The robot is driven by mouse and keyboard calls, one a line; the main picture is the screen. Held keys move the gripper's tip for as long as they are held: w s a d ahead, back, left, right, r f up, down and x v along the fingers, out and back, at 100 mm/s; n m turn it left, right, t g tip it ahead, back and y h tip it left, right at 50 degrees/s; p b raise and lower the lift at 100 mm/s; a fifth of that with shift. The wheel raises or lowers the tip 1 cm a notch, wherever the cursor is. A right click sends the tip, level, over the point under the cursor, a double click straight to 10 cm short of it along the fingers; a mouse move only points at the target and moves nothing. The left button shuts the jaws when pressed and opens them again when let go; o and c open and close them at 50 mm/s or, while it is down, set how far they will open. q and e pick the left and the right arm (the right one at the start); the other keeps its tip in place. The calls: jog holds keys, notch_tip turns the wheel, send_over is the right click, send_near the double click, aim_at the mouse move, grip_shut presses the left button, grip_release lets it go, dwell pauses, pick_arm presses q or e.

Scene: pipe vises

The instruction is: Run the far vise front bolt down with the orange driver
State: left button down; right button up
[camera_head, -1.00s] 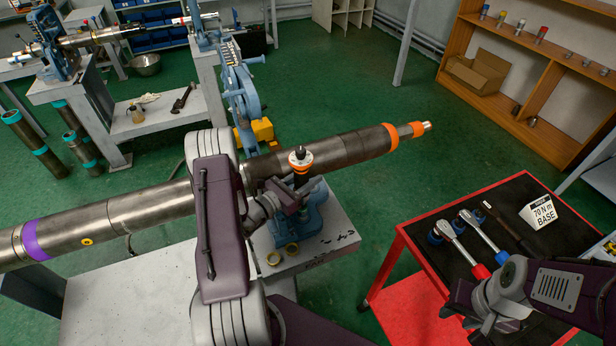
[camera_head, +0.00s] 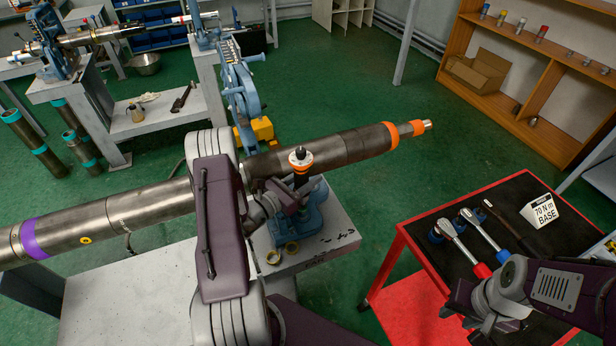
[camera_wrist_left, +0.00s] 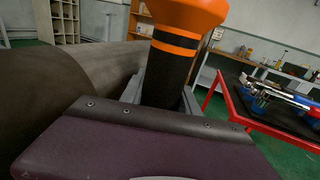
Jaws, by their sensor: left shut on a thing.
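The orange driver (camera_head: 300,160) has an orange top and a black body. It stands roughly upright beside the long steel pipe (camera_head: 340,150), above the blue vise base (camera_head: 313,212). My left gripper (camera_head: 295,197) is shut on the driver's black body. The left wrist view shows the driver (camera_wrist_left: 168,75) close up, its orange head above and its lower end hidden behind my gripper. The bolt under the driver is hidden. A tall blue vise frame (camera_head: 240,92) rises behind the pipe. My right gripper (camera_head: 490,325) is low at the right by the red cart, its jaws unclear.
The red cart (camera_head: 400,235) carries several wrenches and a sign reading 70 N m BASE (camera_head: 540,210). Brass rings (camera_head: 283,253) lie on the grey bench (camera_head: 335,240). A wooden shelf (camera_head: 520,100) stands at the back right. Green floor between shelf and pipe is clear.

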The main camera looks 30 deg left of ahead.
pick_arm(q)
jog(key=shift+f+b, duration=0.3)
jog(key=shift+f, duration=0.05)
dwell(0.3)
jog(key=shift+r, duration=0.1)
jog(key=shift+r+p, duration=0.8)
jog(key=shift+r, duration=0.05)
jog(key=shift+s+f+b, duration=0.1)
jog(key=shift+f+b, duration=1.25)
jog(key=shift+f, duration=0.15)
dwell(2.6)
dwell(0.5)
